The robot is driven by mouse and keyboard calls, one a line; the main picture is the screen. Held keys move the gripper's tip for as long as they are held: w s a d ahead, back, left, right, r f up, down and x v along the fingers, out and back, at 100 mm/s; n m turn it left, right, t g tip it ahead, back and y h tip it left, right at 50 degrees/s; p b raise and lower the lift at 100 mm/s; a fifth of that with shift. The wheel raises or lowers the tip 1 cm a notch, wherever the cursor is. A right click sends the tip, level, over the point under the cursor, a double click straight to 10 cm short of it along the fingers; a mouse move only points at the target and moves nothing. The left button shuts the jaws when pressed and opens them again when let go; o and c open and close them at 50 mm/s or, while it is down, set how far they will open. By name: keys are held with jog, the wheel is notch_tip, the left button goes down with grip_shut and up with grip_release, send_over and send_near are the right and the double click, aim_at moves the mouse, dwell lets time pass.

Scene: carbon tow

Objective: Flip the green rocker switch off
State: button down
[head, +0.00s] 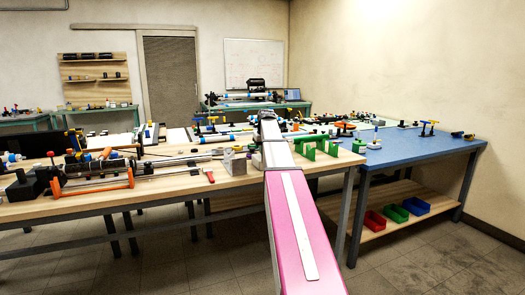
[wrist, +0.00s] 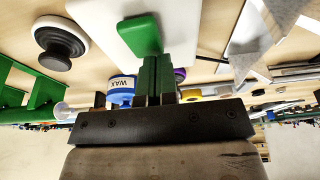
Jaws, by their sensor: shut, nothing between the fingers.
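A bright green block-like piece (wrist: 140,34), which looks like the green rocker switch, shows in the wrist view in front of a white plate (wrist: 108,15). My gripper (wrist: 156,58) is shut and empty, its fingers together just below the green piece in the picture. I cannot tell whether the fingertips touch it, or which way the rocker is tilted. In the head view my gripper (head: 267,116) is over the wooden bench, largely hidden by my own arm. I cannot make out the switch there.
A round black-and-white knob (wrist: 60,42) and a blue-and-white wax jar (wrist: 121,90) are near the gripper in the wrist view. Green brackets (head: 318,146) stand right of my arm on the wooden bench (head: 225,184). A blue-topped table (head: 420,146) adjoins on the right.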

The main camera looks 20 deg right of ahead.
jog(key=shift+s, duration=0.3)
jog(key=shift+s+r, duration=0.2)
jog(key=shift+s, duration=0.4)
jog(key=shift+r, duration=0.5)
jog(key=v, duration=1.3)
jog(key=shift+s, duration=0.35)
jog(key=shift+f, duration=0.15)
